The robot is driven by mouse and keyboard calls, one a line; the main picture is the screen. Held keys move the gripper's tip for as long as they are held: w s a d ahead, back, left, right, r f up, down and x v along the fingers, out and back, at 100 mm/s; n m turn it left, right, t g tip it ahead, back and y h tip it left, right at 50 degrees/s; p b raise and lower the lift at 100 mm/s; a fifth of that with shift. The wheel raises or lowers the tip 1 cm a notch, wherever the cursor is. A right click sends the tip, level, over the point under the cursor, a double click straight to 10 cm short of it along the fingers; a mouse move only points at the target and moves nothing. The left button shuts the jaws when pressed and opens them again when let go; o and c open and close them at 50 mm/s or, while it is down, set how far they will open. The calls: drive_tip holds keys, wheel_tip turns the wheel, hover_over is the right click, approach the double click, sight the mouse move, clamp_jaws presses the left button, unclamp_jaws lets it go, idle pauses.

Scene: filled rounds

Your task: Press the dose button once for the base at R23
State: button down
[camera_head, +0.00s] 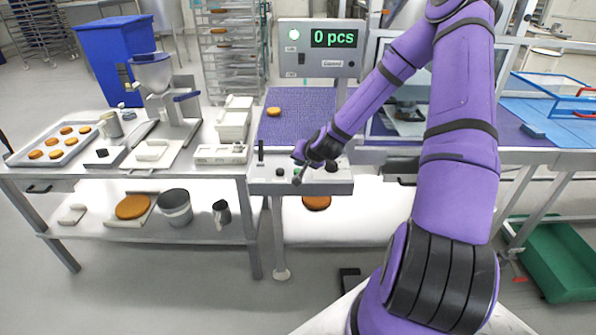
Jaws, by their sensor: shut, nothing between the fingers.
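My gripper (298,178) is shut and empty. Its tip points down over the light control panel (260,186) at the front of the purple conveyor. Black knobs or buttons show on the panel, one left of my gripper (280,172) and one to its right (331,167). A bit of green shows right beside the fingertips, partly hidden by them. I cannot read any label that marks the dose button, and cannot tell whether the tip touches the panel. One round base (273,112) lies on the purple belt (300,103). I see no readable R23 mark. The display (333,38) reads 0 pcs.
A blue bin (117,60) and a rack (232,65) stand behind. My purple arm covers the right middle. A green crate (560,260) sits lower right.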

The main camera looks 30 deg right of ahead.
sight(300, 170)
drive_tip(key=shift+f, duration=0.15)
drive_tip(key=shift+f, duration=0.25)
drive_tip(key=shift+f, duration=0.55)
idle(1.1)
idle(0.4)
drive_tip(key=shift+r, duration=1)
drive_tip(key=shift+r, duration=2.45)
